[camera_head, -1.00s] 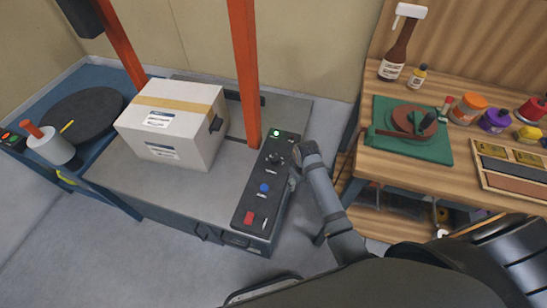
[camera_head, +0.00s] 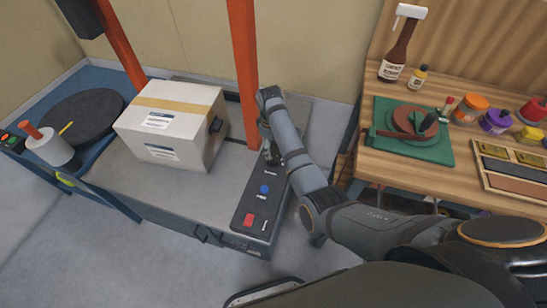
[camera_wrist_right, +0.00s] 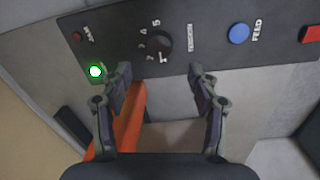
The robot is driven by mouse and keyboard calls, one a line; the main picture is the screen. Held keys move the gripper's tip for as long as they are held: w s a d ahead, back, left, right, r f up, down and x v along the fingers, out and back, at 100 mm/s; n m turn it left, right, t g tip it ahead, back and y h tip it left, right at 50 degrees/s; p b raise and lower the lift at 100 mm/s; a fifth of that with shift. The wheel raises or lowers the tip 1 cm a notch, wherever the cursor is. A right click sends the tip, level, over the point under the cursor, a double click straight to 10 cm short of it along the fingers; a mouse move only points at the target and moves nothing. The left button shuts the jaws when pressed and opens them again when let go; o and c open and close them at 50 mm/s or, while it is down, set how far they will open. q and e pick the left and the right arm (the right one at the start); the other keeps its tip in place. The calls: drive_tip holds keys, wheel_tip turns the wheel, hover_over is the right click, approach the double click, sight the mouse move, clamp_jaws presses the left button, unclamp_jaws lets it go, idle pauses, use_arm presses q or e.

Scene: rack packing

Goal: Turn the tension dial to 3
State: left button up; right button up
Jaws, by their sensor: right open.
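The tension dial (camera_wrist_right: 158,44) is a black knob on the dark control panel (camera_head: 241,208), with white numbers beside it, 5 lying toward the top of the right wrist view. I cannot read its setting clearly. In the head view my right gripper and arm cover the dial. My right gripper (camera_wrist_right: 160,75) is open and empty; it also shows in the head view (camera_head: 269,150), over the panel's far end. In the right wrist view the dial appears just beyond the gap between the fingertips, not visibly gripped. My left gripper is not in view.
The panel has a blue FEED button (camera_wrist_right: 239,34), a red button (camera_wrist_right: 311,34) and a lit green lamp (camera_wrist_right: 96,71). An orange post (camera_head: 243,60) rises close to my right gripper. A cardboard box (camera_head: 190,125) sits left of it. A wooden workbench (camera_head: 390,162) stands right.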

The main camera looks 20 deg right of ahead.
sight(274, 159)
wheel_tip(274, 159, down, 8)
drive_tip(key=shift+w+d+r+b, duration=0.15)
drive_tip(key=shift+b, duration=0.3)
drive_tip(key=shift+c, duration=0.5)
drive_tip(key=c, duration=1.1)
drive_tip(key=shift+r, duration=0.1)
